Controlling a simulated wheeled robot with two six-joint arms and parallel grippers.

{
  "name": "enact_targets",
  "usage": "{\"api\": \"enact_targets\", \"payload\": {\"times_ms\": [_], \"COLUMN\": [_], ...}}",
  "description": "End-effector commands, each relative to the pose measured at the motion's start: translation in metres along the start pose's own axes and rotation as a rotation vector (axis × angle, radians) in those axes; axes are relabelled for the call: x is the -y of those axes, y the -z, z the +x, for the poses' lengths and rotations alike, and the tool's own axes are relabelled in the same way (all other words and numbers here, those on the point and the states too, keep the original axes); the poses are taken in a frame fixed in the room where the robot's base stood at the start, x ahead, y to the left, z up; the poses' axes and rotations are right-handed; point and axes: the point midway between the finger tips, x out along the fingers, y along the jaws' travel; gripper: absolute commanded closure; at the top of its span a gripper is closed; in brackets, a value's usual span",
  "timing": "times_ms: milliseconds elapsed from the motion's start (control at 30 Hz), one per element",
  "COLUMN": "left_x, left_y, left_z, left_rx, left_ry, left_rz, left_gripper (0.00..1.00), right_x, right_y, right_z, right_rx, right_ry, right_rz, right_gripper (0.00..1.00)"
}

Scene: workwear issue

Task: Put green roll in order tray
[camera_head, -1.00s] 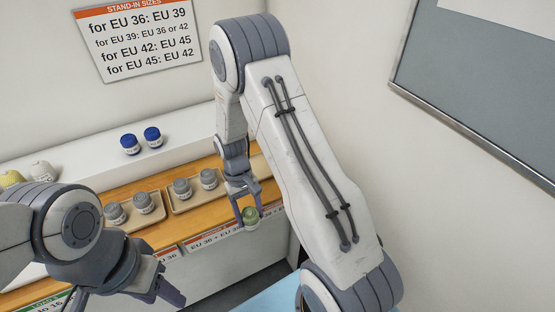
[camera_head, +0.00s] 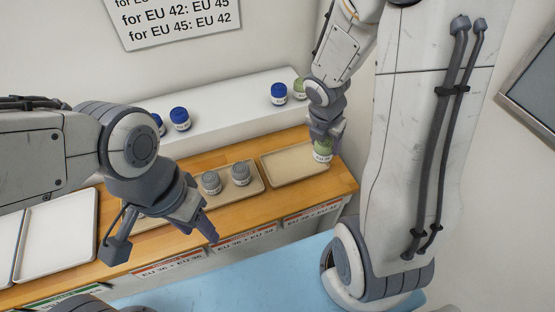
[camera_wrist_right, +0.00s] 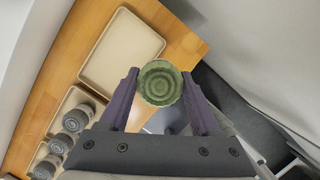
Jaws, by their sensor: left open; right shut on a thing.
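My right gripper (camera_head: 324,138) is shut on the green roll (camera_head: 322,152), holding it by the right end of the wooden counter, beside an empty beige tray (camera_head: 298,164). In the right wrist view the roll (camera_wrist_right: 161,83) sits between the two fingertips, just off the tray's corner (camera_wrist_right: 122,50). I cannot tell its exact height over the counter. My left gripper (camera_head: 160,238) is open and empty, in front of a beige tray with grey rolls. White trays (camera_head: 58,235) lie at the left, partly hidden by my left arm.
Grey rolls (camera_head: 211,182) stand in a beige tray (camera_head: 258,189) left of the empty one. A wall closes in on the right.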

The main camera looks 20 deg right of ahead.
Motion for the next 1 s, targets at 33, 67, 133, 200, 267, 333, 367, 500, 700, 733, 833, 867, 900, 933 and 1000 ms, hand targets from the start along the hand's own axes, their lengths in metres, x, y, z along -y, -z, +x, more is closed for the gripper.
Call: {"api": "enact_targets", "payload": {"times_ms": [33,67,133,200,267,333,367,500,700,733,833,867,900,933,1000], "left_x": [0.000,0.000,0.000,0.000,0.001,0.001,0.001,0.002,0.002,0.002,0.002,0.002,0.002,0.002,0.003], "left_y": [0.000,0.000,0.000,0.000,-0.001,-0.001,-0.001,-0.001,-0.002,-0.002,-0.002,-0.002,-0.002,-0.002,-0.002], "left_z": [0.000,0.000,0.001,0.004,0.008,0.015,0.017,0.024,0.027,0.027,0.028,0.028,0.030,0.032,0.038], "left_rx": [0.000,0.000,0.000,0.000,0.000,0.000,0.000,0.000,0.000,0.000,0.000,0.000,0.000,0.000,0.000], "left_ry": [0.000,0.000,0.000,0.000,0.000,0.000,0.000,0.000,0.000,0.000,0.000,0.000,0.000,0.000,0.000], "left_rz": [0.000,0.000,0.000,0.000,0.000,0.001,0.001,0.001,0.001,0.001,0.001,0.001,0.001,0.001,0.001], "left_gripper": [0.50,0.50,0.50,0.50,0.50,0.50,0.50,0.50,0.50,0.50,0.50,0.50,0.50,0.50,0.50], "right_x": [0.002,0.003,0.003,-0.001,-0.007,-0.020,-0.027,-0.059,-0.095,-0.098,-0.106,-0.107,-0.108,-0.108,-0.108], "right_y": [-0.001,-0.001,-0.001,0.001,0.004,0.011,0.013,0.027,0.043,0.044,0.047,0.049,0.050,0.051,0.055], "right_z": [-0.001,-0.002,-0.002,0.002,0.007,0.015,0.019,0.035,0.051,0.053,0.056,0.057,0.060,0.065,0.077], "right_rx": [0.000,-0.001,-0.001,-0.001,-0.002,-0.003,-0.003,-0.003,-0.003,-0.003,-0.002,-0.002,-0.002,-0.002,-0.003], "right_ry": [-0.008,-0.013,-0.020,-0.023,-0.024,-0.023,-0.023,-0.022,-0.021,-0.021,-0.022,-0.022,-0.021,-0.021,-0.020], "right_rz": [-0.027,-0.043,-0.070,-0.088,-0.092,-0.095,-0.095,-0.093,-0.090,-0.089,-0.087,-0.087,-0.088,-0.089,-0.090], "right_gripper": [0.91,0.91,0.91,0.91,0.91,0.91,0.91,0.91,0.91,0.91,0.91,0.91,0.91,0.91,0.91]}}
